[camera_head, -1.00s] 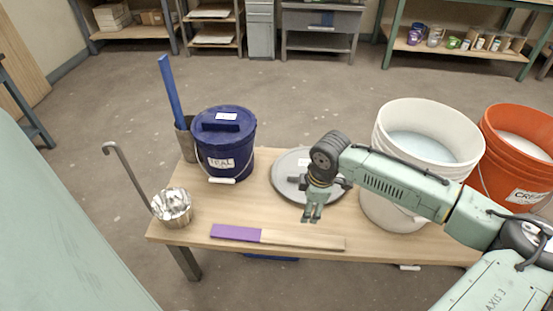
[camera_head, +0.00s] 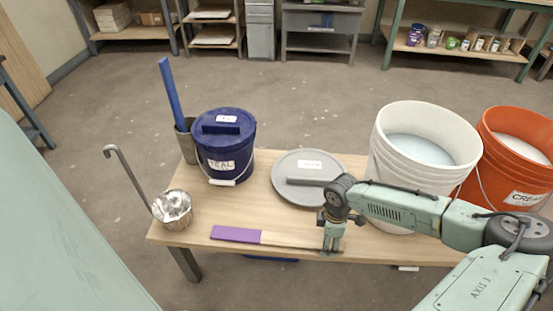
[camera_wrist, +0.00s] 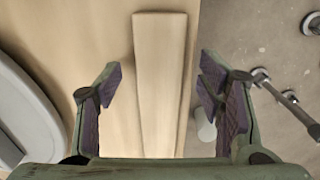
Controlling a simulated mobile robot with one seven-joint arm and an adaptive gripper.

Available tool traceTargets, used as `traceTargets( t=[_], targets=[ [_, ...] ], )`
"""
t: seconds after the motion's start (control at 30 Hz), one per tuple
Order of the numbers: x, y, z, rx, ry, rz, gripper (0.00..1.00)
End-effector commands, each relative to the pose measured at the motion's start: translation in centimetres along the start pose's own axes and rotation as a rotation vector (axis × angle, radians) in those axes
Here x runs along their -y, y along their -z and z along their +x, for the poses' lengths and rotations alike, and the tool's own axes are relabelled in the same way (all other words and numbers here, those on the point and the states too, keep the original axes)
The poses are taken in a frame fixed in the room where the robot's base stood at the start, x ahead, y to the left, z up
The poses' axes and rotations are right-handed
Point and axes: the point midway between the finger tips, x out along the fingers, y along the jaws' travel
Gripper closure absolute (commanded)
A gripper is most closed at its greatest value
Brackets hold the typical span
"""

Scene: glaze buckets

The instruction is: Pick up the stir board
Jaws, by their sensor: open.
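The stir board is a flat wooden strip with a purple left end (camera_head: 236,234), lying along the front edge of the table (camera_head: 185,245). Its bare wood end (camera_wrist: 160,85) runs between my fingers in the wrist view. My gripper (camera_head: 331,252) is at the board's right end in the head view and hides part of it. In the wrist view my gripper (camera_wrist: 162,105) is open, with one finger on each side of the board and a gap on both sides. I cannot tell how far above the table the fingertips are.
A grey lid (camera_head: 290,195) lies behind my gripper. A white bucket (camera_head: 400,170) and an orange bucket (camera_head: 500,180) stand right.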

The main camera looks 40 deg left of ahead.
Motion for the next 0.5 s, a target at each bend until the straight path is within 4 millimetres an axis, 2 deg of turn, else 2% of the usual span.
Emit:
traceTargets(
  t=[0.1,0.3,0.5],
  targets=[
    [-0.02,0.02,0.65,0.000,-0.001,0.000,0.38],
    [-0.02,0.02,0.69,0.000,-0.001,0.000,0.39],
    [-0.02,0.02,0.66,0.000,-0.001,0.000,0.52]
  ],
)
